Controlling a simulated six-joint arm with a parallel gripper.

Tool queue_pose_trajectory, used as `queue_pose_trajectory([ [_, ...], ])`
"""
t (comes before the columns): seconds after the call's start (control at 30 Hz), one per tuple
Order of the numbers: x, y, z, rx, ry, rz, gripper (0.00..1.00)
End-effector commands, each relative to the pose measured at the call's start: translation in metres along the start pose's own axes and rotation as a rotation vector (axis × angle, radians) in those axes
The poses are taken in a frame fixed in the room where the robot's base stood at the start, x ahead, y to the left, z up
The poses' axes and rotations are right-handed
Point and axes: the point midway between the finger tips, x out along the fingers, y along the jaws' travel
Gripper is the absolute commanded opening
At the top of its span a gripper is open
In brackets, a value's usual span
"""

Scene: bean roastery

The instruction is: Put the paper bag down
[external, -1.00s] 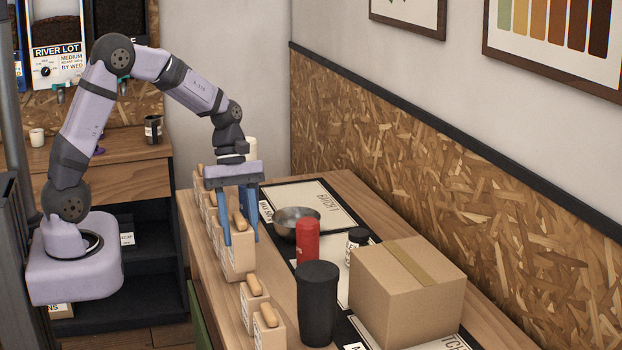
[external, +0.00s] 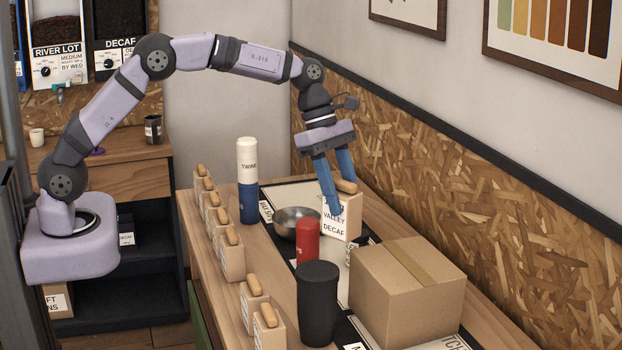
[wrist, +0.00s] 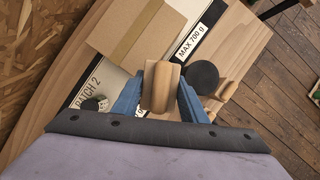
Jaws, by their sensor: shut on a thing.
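The paper bag (external: 352,213) is a tan block with a wooden-looking grip on top and a white label reading "VALLEY DECAF". My gripper (external: 344,197) is shut on it, with blue fingers on either side of its top. In the wrist view the bag (wrist: 160,85) sits upright between the fingers (wrist: 158,100).
A red canister (external: 307,240), a dark cylinder (external: 317,300) and a cardboard box (external: 408,290) stand nearby. A small jar (wrist: 95,103) is close to the bag. Several similar bags (external: 231,255) line the table's left edge. A white-and-blue bottle (external: 247,180) stands at the back.

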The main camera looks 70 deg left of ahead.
Motion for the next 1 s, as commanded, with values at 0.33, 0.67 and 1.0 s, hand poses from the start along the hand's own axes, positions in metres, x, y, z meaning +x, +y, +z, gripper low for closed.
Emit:
queue_pose_trajectory([
  [0.33, -0.005, -0.002, 0.106, -0.200, 0.000, 0.085, 0.13],
  [0.67, -0.005, -0.006, 0.130, -0.260, 0.000, 0.106, 0.13],
  [1.0, 0.019, -0.007, 0.118, -0.262, 0.004, 0.104, 0.13],
])
